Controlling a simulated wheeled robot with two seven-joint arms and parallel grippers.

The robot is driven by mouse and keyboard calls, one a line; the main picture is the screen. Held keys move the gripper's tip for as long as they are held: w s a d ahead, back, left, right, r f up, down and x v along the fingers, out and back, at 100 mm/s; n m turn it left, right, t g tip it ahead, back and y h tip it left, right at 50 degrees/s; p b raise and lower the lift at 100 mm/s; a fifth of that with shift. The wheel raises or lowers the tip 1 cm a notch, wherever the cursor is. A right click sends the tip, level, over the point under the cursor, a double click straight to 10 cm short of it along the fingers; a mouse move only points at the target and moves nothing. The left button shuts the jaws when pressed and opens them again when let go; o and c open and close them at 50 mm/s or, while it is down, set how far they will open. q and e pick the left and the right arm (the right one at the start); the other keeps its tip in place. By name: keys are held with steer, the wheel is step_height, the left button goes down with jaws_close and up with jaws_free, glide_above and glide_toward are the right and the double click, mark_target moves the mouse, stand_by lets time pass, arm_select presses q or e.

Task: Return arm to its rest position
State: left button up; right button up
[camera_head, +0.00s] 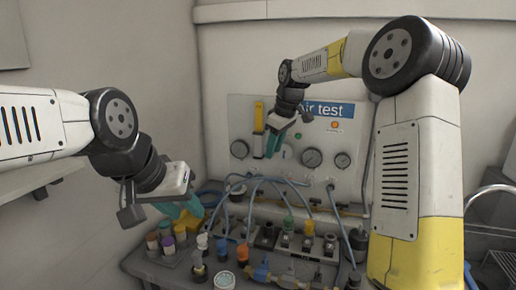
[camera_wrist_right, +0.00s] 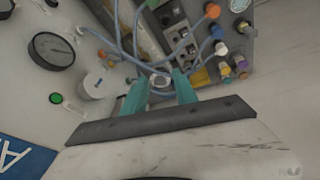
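My right arm reaches up and over from the right in the head view. Its gripper (camera_head: 272,145) points down in front of the "Air test" panel (camera_head: 352,160). In the right wrist view the teal fingers of this gripper (camera_wrist_right: 160,92) are apart, with no object clearly held between them. Hoses and a fitting show beyond the fingertips. My left arm comes in from the left, and its gripper (camera_head: 186,206) hangs above the left side of the bench, near the coloured caps. The gap between its fingers is not clear.
The panel carries gauges (camera_head: 311,157) and a green button (camera_wrist_right: 56,98). Blue hoses (camera_head: 262,180) arch over the bench to several coloured fittings (camera_head: 289,223). Coloured caps (camera_head: 167,242) stand at the bench's left. A sink tap (camera_head: 492,188) is at the right.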

steer(key=s+d+r+m+t, duration=0.1)
steer(key=s+d+r+m, duration=0.1)
steer(key=s, duration=0.4)
steer(key=s+d+r+m, duration=0.1)
steer(key=s+d+r, duration=0.15)
steer(key=s, duration=0.25)
steer(key=s+d+f+m, duration=0.1)
steer(key=s+m, duration=0.1)
steer(key=s, duration=0.5)
steer(key=s+d+f+m+t, duration=0.1)
steer(key=s+d+f+m, duration=0.1)
steer(key=s, duration=0.6)
steer(key=s+d+f+m+t, duration=0.1)
steer(key=s+m, duration=0.2)
steer(key=s, duration=0.4)
steer(key=shift+s+d+f+m, duration=0.15)
steer(key=shift+d+f+m, duration=0.05)
steer(key=shift+f+m, duration=0.1)
steer(key=shift+c, duration=0.2)
